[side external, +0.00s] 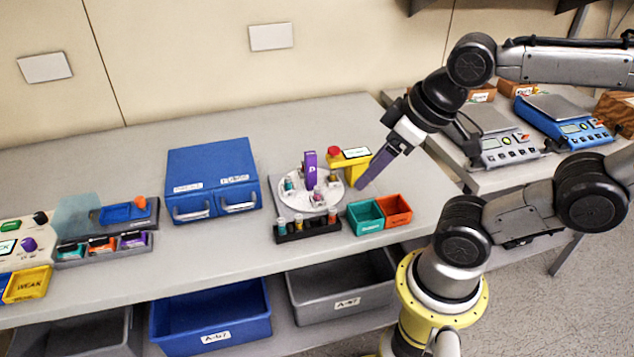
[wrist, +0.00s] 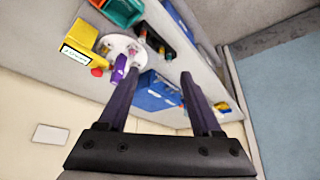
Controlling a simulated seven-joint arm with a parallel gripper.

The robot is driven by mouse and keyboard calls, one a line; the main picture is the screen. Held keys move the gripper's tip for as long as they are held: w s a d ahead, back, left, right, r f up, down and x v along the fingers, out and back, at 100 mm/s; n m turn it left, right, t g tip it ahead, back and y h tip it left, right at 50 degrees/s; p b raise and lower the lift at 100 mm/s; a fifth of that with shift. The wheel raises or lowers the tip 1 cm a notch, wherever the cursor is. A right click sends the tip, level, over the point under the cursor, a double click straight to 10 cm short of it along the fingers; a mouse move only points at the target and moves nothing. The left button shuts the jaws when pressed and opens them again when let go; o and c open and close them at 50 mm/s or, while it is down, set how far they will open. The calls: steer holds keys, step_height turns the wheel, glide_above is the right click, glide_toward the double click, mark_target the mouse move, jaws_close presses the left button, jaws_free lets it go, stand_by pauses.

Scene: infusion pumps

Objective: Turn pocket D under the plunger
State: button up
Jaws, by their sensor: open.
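A round white turntable (side external: 293,196) with small vials on it stands on the bench. A purple upright tab marked D (side external: 311,168) rises from it at the back; it also shows in the wrist view (wrist: 120,70). A yellow plunger station (side external: 354,161) with a red knob (side external: 334,153) and a small label screen stands at the turntable's right; it shows in the wrist view (wrist: 80,40). My gripper (side external: 366,182) is above the bench right of the yellow station, with purple fingers. In the wrist view the fingers (wrist: 155,78) are apart with nothing gripped between them.
A black vial rack (side external: 308,229) stands in front of the turntable. Teal (side external: 364,226) and orange (side external: 398,216) bins sit at its right, below my gripper. A blue two-drawer case (side external: 212,165) stands left. Scales (side external: 497,143) stand on the right bench.

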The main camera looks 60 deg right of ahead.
steer(key=shift+c, duration=1.1)
steer(key=shift+s, duration=0.1)
steer(key=shift+c, duration=0.4)
steer(key=w+r+m, duration=0.3)
steer(key=r, duration=0.1)
steer(key=m+g, duration=0.6)
glide_above(311, 167)
steer(key=d, duration=0.1)
steer(key=f, duration=0.4)
steer(key=shift+w+f, duration=0.35)
steer(key=shift+w, duration=0.05)
step_height(311, 167, down, 14)
steer(key=shift+r, duration=0.2)
